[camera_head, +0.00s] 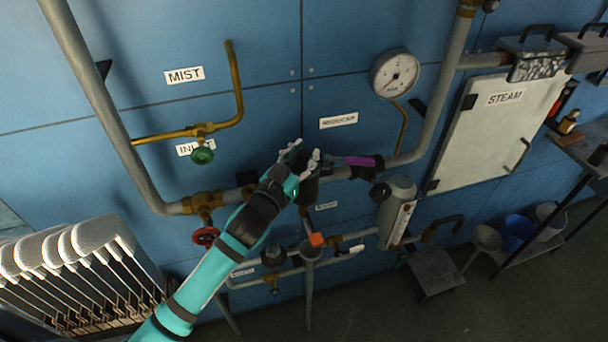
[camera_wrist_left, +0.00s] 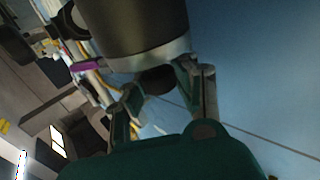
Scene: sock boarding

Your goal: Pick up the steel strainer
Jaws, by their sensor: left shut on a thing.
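My left gripper (camera_head: 304,160) reaches up to the wall pipework under the reducer label. In the left wrist view its fingers (camera_wrist_left: 163,88) are closed around a dark round part below a large dark cylinder (camera_wrist_left: 135,25) with a bright metal rim. The held part is mostly hidden by the fingers, and I cannot tell whether it is the steel strainer. A purple and black part (camera_head: 362,162) sits on the pipe just right of the gripper. My right gripper is not in view.
A grey cylinder (camera_head: 397,205) hangs on the pipework to the right, below a gauge (camera_head: 395,73). A red handwheel (camera_head: 206,236) and the sock board rack (camera_head: 75,245) are at left. A blue bucket (camera_head: 518,228) stands at the lower right.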

